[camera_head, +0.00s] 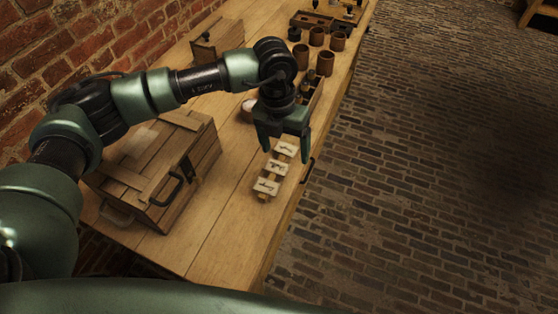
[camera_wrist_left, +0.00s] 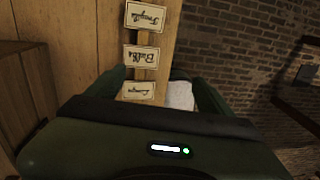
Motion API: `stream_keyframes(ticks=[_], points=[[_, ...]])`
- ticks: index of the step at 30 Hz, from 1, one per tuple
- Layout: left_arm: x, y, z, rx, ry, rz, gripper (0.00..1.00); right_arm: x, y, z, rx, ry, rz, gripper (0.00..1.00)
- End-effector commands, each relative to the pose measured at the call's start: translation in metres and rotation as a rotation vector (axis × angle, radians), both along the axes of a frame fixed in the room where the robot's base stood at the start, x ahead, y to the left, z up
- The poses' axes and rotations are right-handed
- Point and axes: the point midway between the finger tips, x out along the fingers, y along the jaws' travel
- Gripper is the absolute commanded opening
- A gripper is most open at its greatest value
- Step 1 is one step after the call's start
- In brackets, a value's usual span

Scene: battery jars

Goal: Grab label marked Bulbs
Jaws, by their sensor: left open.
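Three cream labels lie in a row on a narrow wooden strip near the table's right edge. In the left wrist view their writing is upside down; the middle one reads as the Bulbs label (camera_wrist_left: 141,57), with the Fragile label (camera_wrist_left: 146,17) above it. The label below (camera_wrist_left: 138,90) is harder to read. In the head view the middle label (camera_head: 277,168) shows, but its word is too small to read. My left gripper (camera_head: 285,153) is open and empty, pointing down over the far end of the row. My right gripper is not in view.
A wooden crate (camera_head: 150,175) with dark metal handles stands left of the labels. Several brown jars (camera_head: 325,62) and a wooden tray stand farther back. The table's right edge (camera_head: 296,205) is close beside the labels, with brick floor beyond.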

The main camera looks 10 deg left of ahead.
Motion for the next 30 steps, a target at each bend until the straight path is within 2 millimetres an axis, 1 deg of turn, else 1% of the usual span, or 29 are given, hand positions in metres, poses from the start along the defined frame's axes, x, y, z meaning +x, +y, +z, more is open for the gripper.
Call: stream_keyframes(ticks=[1, 3, 6, 11, 17, 18, 21, 24, 30], points=[[0.006, 0.014, 0.002, 0.051, -0.014, 0.015, 0.82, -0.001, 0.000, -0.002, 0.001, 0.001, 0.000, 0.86], [0.010, 0.025, 0.002, 0.095, -0.021, 0.028, 0.82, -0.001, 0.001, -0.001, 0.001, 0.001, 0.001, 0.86], [0.012, 0.030, -0.006, 0.114, -0.023, 0.033, 0.82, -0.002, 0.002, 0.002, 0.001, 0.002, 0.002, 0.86], [0.011, 0.028, -0.023, 0.111, -0.021, 0.031, 0.82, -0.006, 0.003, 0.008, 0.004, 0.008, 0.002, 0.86], [0.009, 0.022, -0.050, 0.110, -0.020, 0.029, 0.82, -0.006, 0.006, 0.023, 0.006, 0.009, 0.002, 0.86], [0.010, 0.022, -0.057, 0.108, -0.020, 0.030, 0.82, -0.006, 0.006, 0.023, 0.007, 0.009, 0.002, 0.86], [0.010, 0.022, -0.068, 0.107, -0.023, 0.029, 0.82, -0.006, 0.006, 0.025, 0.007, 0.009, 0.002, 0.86], [0.010, 0.022, -0.073, 0.107, -0.024, 0.030, 0.82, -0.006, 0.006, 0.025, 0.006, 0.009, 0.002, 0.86], [0.010, 0.022, -0.073, 0.106, -0.024, 0.029, 0.82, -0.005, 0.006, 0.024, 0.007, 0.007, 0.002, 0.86]])
